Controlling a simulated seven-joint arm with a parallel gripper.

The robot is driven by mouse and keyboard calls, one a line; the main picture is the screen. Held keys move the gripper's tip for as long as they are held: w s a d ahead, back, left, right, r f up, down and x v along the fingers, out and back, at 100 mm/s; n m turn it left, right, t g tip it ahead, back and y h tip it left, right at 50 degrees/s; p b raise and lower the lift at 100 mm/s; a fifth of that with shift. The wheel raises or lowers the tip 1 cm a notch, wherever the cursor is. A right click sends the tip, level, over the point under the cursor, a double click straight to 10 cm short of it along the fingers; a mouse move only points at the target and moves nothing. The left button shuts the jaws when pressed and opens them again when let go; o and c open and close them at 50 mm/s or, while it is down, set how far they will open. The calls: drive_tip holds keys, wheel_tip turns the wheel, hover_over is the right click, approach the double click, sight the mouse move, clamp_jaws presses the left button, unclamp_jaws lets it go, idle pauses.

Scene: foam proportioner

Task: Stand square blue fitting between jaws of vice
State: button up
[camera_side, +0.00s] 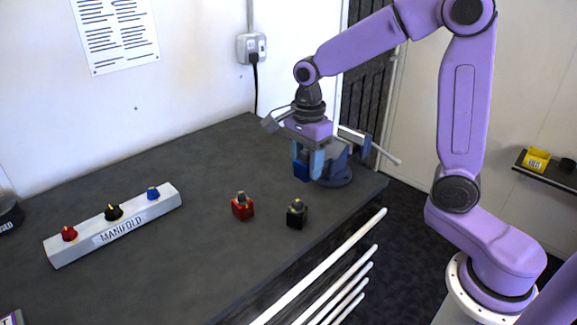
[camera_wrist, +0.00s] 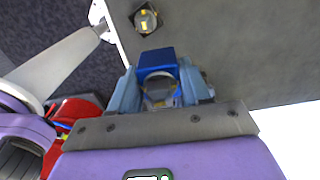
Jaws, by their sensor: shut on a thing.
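The square blue fitting (camera_side: 300,171) is held between the light blue fingers of my gripper (camera_side: 308,161), low over the table's far right part. In the wrist view the fitting (camera_wrist: 157,59) shows as a blue block with a round grey end between the fingers of the gripper (camera_wrist: 160,88). The blue vice (camera_side: 336,174) stands on a round base just right of and partly behind my gripper, near the table edge. Its bar handle (camera_side: 384,153) sticks out to the right. The fingers and wrist hide part of the jaws. I cannot tell whether the fitting touches the table.
A red fitting (camera_side: 242,206) and a black fitting (camera_side: 297,213) stand on the dark table in front of my gripper. A white manifold (camera_side: 115,226) with red, black and blue fittings lies at left. The table (camera_side: 180,165) between manifold and gripper is clear.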

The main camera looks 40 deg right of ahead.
drive_tip(key=s+r, duration=0.2)
drive_tip(key=s, duration=0.3)
approach(346, 129)
drive_tip(key=s+a, duration=0.2)
drive_tip(key=a, duration=0.1)
drive_tip(key=shift+w+d+f, duration=0.1)
drive_tip(key=shift+f, duration=2)
drive_tip(key=shift+w+d+f, duration=0.1)
drive_tip(key=shift+f, duration=1.95)
drive_tip(key=o, duration=1.3)
